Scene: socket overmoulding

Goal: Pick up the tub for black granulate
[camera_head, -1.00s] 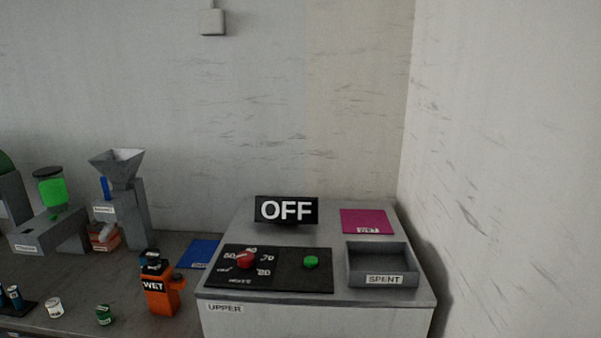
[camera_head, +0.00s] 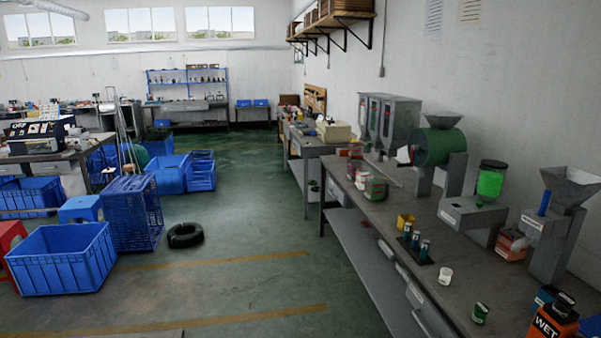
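I cannot tell which container is the tub for black granulate; no label for it is readable. Small containers stand on the long grey workbench (camera_head: 385,212) at the right: a white tub (camera_head: 445,276), a green tub (camera_head: 480,314) nearer the front, and a yellow container (camera_head: 405,221) farther back. Dark blue-topped bottles (camera_head: 424,249) stand on a black mat between the yellow container and the white tub. Neither of my grippers is in view.
Behind the tubs stand a grey hopper machine (camera_head: 547,240), a machine with a green jar (camera_head: 491,180) and a green drum (camera_head: 438,146). An orange WET container (camera_head: 552,322) is at the bottom right. Blue crates (camera_head: 62,259) and a tyre (camera_head: 185,235) lie left; green floor between is free.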

